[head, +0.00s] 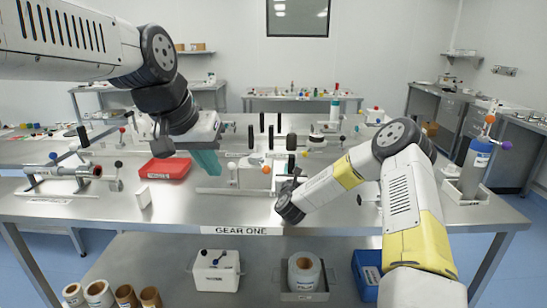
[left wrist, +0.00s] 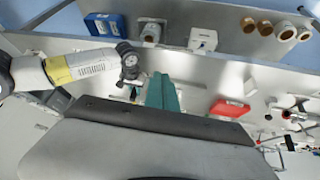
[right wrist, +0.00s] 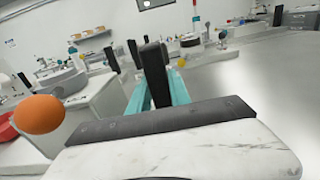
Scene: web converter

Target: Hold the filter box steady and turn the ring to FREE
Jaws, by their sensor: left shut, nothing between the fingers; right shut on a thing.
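A white housing (head: 250,177) with an orange ball knob (head: 266,170) stands mid-bench in the head view; I cannot tell whether it is the filter box. No FREE mark or ring is readable. My right gripper (right wrist: 157,88) is shut on a black upright handle (right wrist: 154,62) in the right wrist view. The orange ball (right wrist: 38,113) is close on its left. In the head view my right arm mostly hides that grip. My left gripper (head: 207,162) is shut and empty above the bench, left of the housing. Its teal fingers also show in the left wrist view (left wrist: 162,93).
A red tray (head: 165,169) and a small white block (head: 143,197) lie left of the grippers. A clamp-like fixture (head: 65,174) stands far left, a blue-labelled cylinder (head: 475,166) far right. Rolls and bins sit on the lower shelf.

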